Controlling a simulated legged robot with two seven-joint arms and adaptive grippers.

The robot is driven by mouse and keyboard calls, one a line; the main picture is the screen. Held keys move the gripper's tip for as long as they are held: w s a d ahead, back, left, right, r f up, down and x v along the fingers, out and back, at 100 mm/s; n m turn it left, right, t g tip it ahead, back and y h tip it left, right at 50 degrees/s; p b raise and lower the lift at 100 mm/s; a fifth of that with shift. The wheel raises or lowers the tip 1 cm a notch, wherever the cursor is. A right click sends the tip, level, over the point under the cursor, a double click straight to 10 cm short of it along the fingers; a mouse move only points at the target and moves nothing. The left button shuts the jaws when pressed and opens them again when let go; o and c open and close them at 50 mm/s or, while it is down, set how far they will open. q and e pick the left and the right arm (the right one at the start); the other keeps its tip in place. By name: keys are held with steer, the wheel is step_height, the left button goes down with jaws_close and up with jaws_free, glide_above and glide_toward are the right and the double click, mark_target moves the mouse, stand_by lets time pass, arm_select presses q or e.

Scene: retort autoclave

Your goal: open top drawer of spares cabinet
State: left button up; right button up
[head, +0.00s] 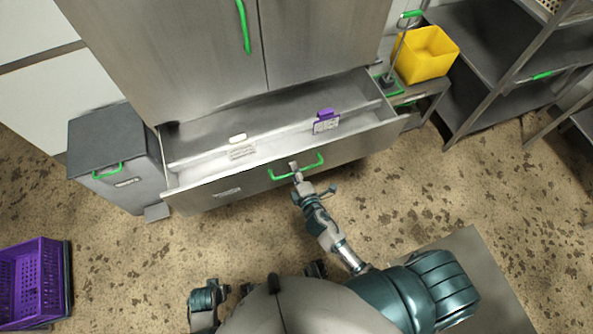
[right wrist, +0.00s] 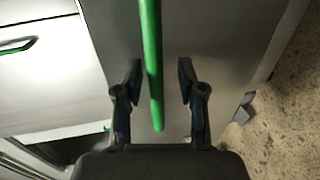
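The steel cabinet (head: 180,55) stands at the top of the head view. Its wide drawer under two doors is pulled out, showing a pale interior (head: 270,120). A green bar handle (head: 297,168) is on the drawer front (head: 235,190). My right gripper (head: 295,170) is at this handle. In the right wrist view, a green bar (right wrist: 152,65) runs between the two dark fingers of the right gripper (right wrist: 157,80), with a gap visible on each side, so the gripper is open around it. Part of my left arm shows at the bottom; its gripper cannot be made out.
A grey bin (head: 110,150) stands left of the drawer. A yellow bucket (head: 427,55) sits on a low stand at the right, beside metal shelving (head: 490,70). A purple crate (head: 30,283) is at lower left. A purple-topped tag (head: 326,121) is inside the drawer. The speckled floor is mostly clear.

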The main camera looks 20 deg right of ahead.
arm_select(q)
steer(key=shift+a+r, duration=0.1)
steer(key=shift+a, duration=0.1)
arm_select(e)
steer(key=shift+r, duration=0.1)
arm_select(q)
steer(key=shift+d, duration=0.2)
arm_select(e)
steer(key=v, duration=1.2)
arm_select(q)
steer(key=shift+d, duration=0.15)
